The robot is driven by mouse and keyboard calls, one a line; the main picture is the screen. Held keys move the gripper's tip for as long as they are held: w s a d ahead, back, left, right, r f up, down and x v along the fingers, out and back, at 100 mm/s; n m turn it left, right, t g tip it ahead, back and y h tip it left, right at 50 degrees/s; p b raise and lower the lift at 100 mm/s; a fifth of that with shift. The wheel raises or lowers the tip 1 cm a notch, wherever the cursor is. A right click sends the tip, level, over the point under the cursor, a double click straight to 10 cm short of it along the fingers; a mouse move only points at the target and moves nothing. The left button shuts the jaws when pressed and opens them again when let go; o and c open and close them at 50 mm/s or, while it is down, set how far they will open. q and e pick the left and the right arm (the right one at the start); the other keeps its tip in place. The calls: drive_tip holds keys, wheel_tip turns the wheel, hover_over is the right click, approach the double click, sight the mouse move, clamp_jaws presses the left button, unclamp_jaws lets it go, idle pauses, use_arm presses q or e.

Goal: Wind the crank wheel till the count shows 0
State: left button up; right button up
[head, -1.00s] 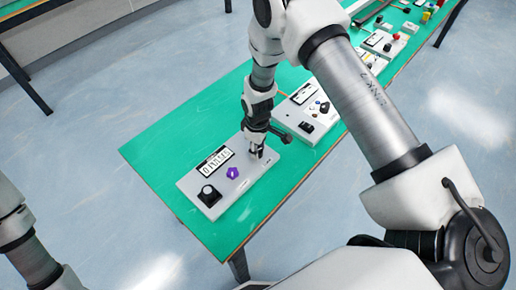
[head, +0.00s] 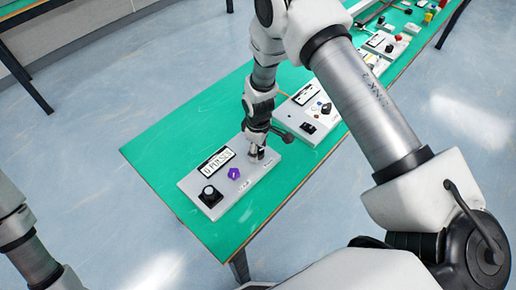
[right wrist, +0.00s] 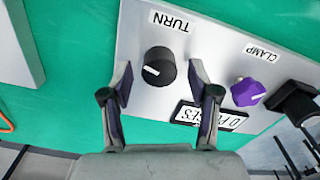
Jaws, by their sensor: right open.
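A light grey panel box (head: 225,196) lies on the green table. It bears a display (head: 216,163) that reads "0 PULSES". The display also shows upside down in the right wrist view (right wrist: 212,116). A round black knob with a white mark (right wrist: 158,67), labelled TURN, is on the panel. My right gripper (head: 257,153) is over this end of the panel. In the right wrist view my right gripper (right wrist: 160,82) is open, its fingers apart on either side of the knob. I cannot tell whether they touch it. My left gripper is out of view.
A purple knob (head: 233,173) labelled CLAMP and a black switch block (head: 210,196) are on the same panel. Another grey panel (head: 308,112) stands close behind, with more devices further along the table. The green table's (head: 160,150) left part is bare.

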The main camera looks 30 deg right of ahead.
wheel_tip(320, 180, up, 12)
drive_tip(key=shift+f, duration=0.2)
idle(0.4)
drive_tip(key=s+f+g, duration=0.1)
drive_tip(key=s+f, duration=0.2)
drive_tip(key=s, duration=0.1)
drive_tip(key=s+f+g, duration=0.1)
drive_tip(key=s+f, duration=0.3)
drive_tip(key=s+f+g, duration=0.1)
drive_tip(key=s+f, duration=0.2)
drive_tip(key=s, duration=0.1)
drive_tip(key=shift+f, duration=0.3)
drive_tip(key=s+f+m+t, duration=0.1)
drive_tip(key=s+f+m, duration=0.1)
drive_tip(key=s+m, duration=0.2)
drive_tip(key=s+f+m+t, duration=0.2)
drive_tip(key=s+f+m, duration=0.1)
drive_tip(key=s, duration=0.7)
drive_tip(key=shift+m, duration=0.6)
